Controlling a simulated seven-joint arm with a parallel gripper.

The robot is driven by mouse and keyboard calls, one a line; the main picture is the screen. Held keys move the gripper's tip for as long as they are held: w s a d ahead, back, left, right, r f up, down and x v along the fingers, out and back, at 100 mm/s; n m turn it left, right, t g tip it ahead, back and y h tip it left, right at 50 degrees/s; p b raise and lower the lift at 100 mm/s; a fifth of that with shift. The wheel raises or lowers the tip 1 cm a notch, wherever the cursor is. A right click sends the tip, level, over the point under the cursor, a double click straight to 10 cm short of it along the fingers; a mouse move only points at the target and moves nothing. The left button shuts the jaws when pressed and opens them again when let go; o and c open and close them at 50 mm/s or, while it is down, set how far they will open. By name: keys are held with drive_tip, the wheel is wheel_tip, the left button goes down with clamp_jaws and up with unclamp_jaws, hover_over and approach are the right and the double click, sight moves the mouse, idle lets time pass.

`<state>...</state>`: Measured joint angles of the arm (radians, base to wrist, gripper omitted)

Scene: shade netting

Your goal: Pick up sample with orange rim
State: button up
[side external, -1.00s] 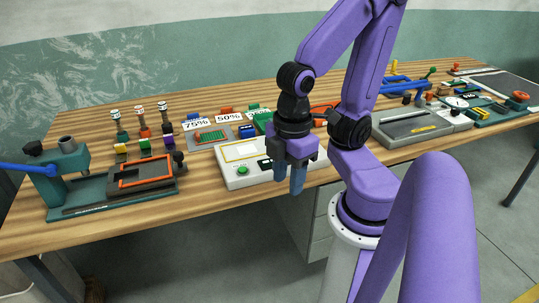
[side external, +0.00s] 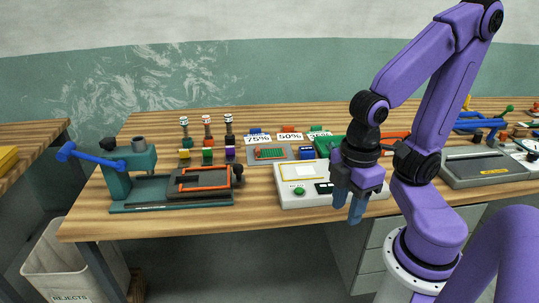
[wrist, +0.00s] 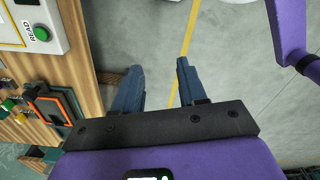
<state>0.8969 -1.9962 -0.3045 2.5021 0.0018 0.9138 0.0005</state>
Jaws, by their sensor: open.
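A small green sample with an orange-red rim (side external: 270,153) lies on a grey tray behind the white reader box. A larger orange rectangular frame (side external: 204,180) lies on the dark plate of the teal clamp fixture at left; it also shows in the wrist view (wrist: 62,103). I cannot tell for certain which of these is the named sample. My gripper (side external: 348,212) is open and empty, pointing down at the front edge of the white reader box, to the right of both. In the wrist view its fingers (wrist: 158,68) are apart, with only floor between them.
The white reader box (side external: 295,172) stands at the bench front, near my fingers. Cards marked with percentages (side external: 290,139) and several small bottles (side external: 207,130) stand behind. A teal clamp with a blue handle (side external: 130,160) stands at left. A rejects bin (side external: 70,265) is on the floor.

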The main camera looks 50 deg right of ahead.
idle(0.3)
drive_tip(key=shift+o, duration=0.5)
drive_tip(key=n+t+h, duration=0.9)
drive_tip(key=n+h, duration=0.1)
drive_tip(key=n, duration=0.4)
hover_over(258, 149)
drive_tip(key=s+a, duration=1.2)
wheel_tip(258, 149, down, 12)
drive_tip(key=x, duration=1.2)
drive_tip(key=shift+w+d+r, duration=0.1)
drive_tip(key=shift+w+r, duration=0.05)
drive_tip(key=shift+r, duration=0.1)
drive_tip(key=shift+x, duration=2.65)
drive_tip(key=shift+f, duration=0.15)
clamp_jaws()
